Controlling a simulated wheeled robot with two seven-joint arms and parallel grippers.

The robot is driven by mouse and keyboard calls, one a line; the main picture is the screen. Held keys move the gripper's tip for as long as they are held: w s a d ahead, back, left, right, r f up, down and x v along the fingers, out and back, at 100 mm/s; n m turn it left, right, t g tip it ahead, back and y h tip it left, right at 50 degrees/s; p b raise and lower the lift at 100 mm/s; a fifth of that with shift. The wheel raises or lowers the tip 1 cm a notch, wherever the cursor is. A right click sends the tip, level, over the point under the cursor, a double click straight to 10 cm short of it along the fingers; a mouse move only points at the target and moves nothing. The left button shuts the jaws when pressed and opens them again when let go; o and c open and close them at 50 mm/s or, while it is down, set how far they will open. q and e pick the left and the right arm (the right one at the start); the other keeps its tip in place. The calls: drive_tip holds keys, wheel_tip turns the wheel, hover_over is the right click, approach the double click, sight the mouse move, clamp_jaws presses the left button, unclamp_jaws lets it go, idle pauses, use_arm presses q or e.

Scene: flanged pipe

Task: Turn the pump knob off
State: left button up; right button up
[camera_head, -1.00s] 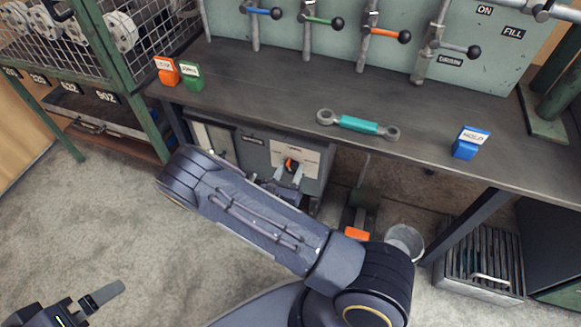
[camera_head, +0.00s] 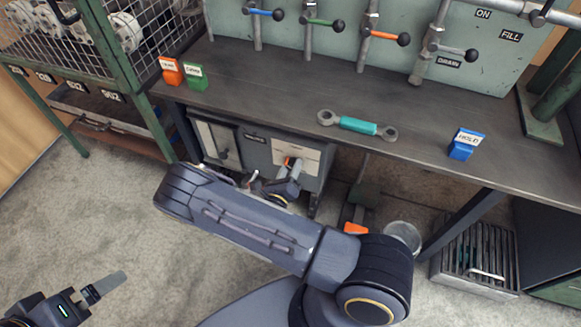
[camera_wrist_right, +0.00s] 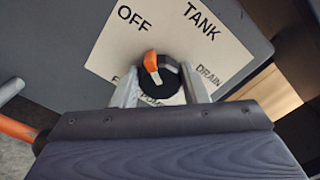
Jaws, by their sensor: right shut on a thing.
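The pump knob (camera_wrist_right: 158,80) is black with an orange pointer on a pale plate (camera_wrist_right: 215,45) in the right wrist view. The plate reads OFF, TANK and DRAIN; a lower label is partly hidden. The pointer's orange end is up and slightly left, towards the OFF side. My right gripper (camera_wrist_right: 160,95) has its fingers on both sides of the knob and is shut on it. In the head view the right gripper (camera_head: 291,168) reaches the plate under the bench, covering much of the knob. My left gripper (camera_head: 104,287) is at the lower left, away from the knob; its opening is unclear.
The bench (camera_head: 280,90) overhangs the knob's cabinet (camera_head: 255,150). On it lie a teal-handled wrench (camera_head: 358,125) and a blue HOLD block (camera_head: 466,145). A bucket (camera_head: 403,236) and a slatted crate (camera_head: 475,258) stand to the right. The floor at left is clear.

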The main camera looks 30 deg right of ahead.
drive_tip(key=shift+f, duration=0.1)
drive_tip(key=o, duration=1)
drive_tip(key=p+v, duration=0.1)
drive_tip(key=v, duration=0.7)
drive_tip(key=shift+p, duration=0.3)
